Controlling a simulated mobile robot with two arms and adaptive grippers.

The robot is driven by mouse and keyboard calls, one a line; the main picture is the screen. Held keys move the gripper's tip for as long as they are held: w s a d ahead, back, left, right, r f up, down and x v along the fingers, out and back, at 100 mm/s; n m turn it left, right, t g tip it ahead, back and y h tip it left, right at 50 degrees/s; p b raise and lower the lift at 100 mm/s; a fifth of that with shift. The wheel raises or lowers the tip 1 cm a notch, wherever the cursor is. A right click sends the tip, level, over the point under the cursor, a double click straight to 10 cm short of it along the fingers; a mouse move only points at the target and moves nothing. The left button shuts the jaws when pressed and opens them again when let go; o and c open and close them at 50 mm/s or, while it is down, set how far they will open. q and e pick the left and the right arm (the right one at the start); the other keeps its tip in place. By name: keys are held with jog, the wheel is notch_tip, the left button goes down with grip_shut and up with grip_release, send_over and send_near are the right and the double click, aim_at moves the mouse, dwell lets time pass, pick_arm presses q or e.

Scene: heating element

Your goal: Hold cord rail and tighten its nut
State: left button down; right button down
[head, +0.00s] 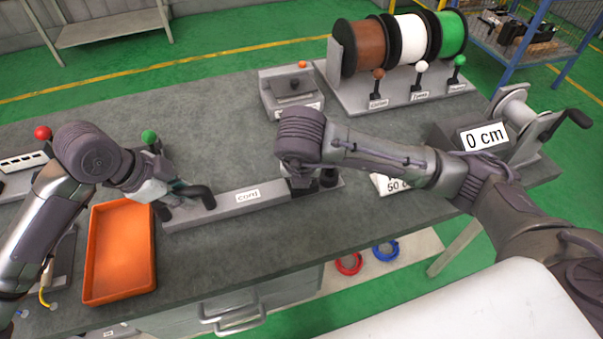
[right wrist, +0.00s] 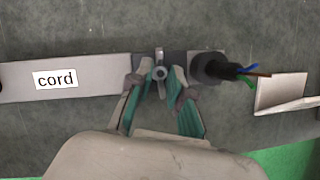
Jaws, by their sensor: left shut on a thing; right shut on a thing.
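The cord rail (head: 236,203) is a long grey bar labelled "cord" lying on the bench; it also shows in the right wrist view (right wrist: 100,75). My left gripper (head: 180,191) is shut at the rail's left end, by its dark handle parts; the exact contact is hard to see. The nut (right wrist: 160,73), a small grey winged piece with a round centre, sits near the rail's right end. My right gripper (right wrist: 158,85) has its teal-padded fingers on either side of the nut, shut on it. In the head view my right forearm hides this hand and the nut.
A black cord end (right wrist: 212,68) with coloured wires sticks out right of the nut. An orange tray (head: 120,252) lies near the left hand. Wire spools (head: 400,42) stand at the back, and a winder reading "0 cm" (head: 484,137) stands at right. The bench between is clear.

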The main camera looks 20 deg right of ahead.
jog(key=shift+f+m, duration=0.1)
jog(key=shift+m, duration=0.2)
jog(key=c, duration=1.1)
grip_release()
jog(key=shift+v, duration=6.05)
jog(key=shift+w+a, duration=0.1)
jog(key=shift+w, duration=0.05)
pick_arm(q)
jog(key=c, duration=0.9)
grip_release()
